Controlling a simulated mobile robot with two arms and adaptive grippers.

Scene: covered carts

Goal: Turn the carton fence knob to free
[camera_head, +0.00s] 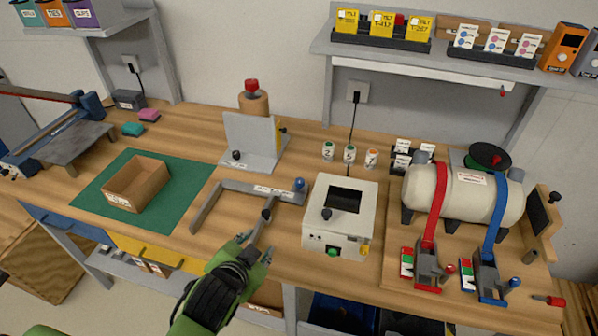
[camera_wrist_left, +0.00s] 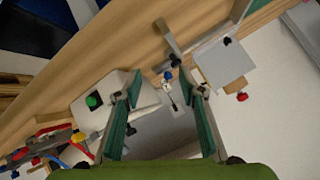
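The grey carton fence (camera_head: 212,203) lies on the bench as an angled frame with a label. A blue knob (camera_head: 299,184) stands at its right end. A grey bar with a dark knob (camera_head: 266,214) extends toward the bench front. My left gripper (camera_head: 254,246) is in front of the fence, apart from the blue knob. In the left wrist view its green-padded fingers (camera_wrist_left: 162,80) are spread, with nothing between the pads, and the blue knob (camera_wrist_left: 168,75) appears beyond, between the fingertips. The knob's markings are too small to read. My right gripper is not in view.
A white box with a green button (camera_head: 333,252) stands right of the fence. An upright grey plate (camera_head: 249,135) stands behind it. An open carton (camera_head: 137,184) sits on a green mat (camera_head: 180,220) at left. A strapped tank (camera_head: 462,195) stands at right.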

